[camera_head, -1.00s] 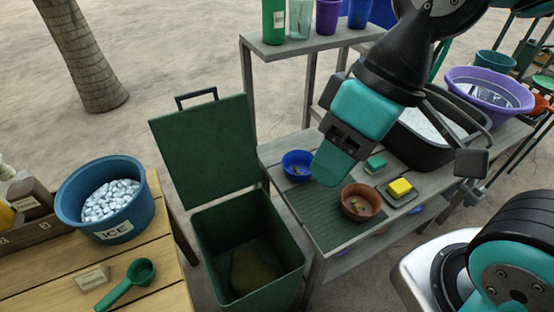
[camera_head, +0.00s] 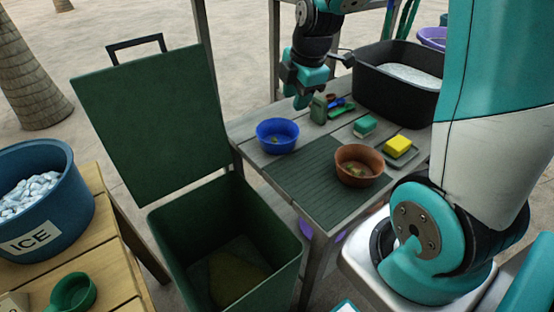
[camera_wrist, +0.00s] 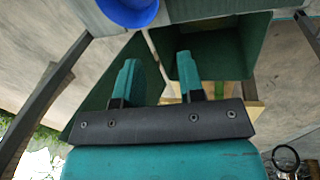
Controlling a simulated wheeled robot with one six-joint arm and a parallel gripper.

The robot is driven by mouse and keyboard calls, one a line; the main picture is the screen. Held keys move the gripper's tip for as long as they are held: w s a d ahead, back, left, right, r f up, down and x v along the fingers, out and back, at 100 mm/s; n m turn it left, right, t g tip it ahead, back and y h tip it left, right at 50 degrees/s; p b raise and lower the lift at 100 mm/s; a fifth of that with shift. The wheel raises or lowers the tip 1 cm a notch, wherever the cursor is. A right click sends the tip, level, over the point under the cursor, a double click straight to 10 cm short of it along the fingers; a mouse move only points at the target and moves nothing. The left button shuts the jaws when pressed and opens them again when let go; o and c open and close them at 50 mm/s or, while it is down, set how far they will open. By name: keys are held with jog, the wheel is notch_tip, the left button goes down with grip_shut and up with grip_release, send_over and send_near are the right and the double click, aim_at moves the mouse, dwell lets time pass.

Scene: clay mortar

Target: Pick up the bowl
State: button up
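Two bowls stand on the grey wooden table. A blue bowl (camera_head: 277,146) with small scraps in it stands at the table's left edge. A brown bowl (camera_head: 358,178) with scraps in it stands on the dark ribbed mat (camera_head: 318,182). My gripper (camera_head: 302,101) points down above the back of the table, behind and to the right of the blue bowl and apart from it. In the wrist view, my gripper's fingers (camera_wrist: 156,72) are spread with nothing between them. The blue bowl (camera_wrist: 128,12) shows there at the top edge, beyond the fingertips.
An open green bin (camera_head: 225,255) with its lid raised stands left of the table. A green-and-yellow sponge (camera_head: 398,146), a green block (camera_head: 365,125) and a black basin (camera_head: 398,85) are on the table. An ice tub (camera_head: 40,205) stands on the left bench.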

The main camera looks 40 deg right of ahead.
aim_at(288, 144)
jog(key=shift+n, duration=0.4)
jog(key=d+x, duration=0.1)
jog(key=x, duration=0.3)
jog(key=d+b+x, duration=0.1)
jog(key=x, duration=0.9)
jog(key=shift+d+b, duration=0.3)
jog(key=shift+d, duration=0.1)
jog(key=shift+x, duration=2.8)
jog(key=shift+a, duration=0.15)
grip_shut()
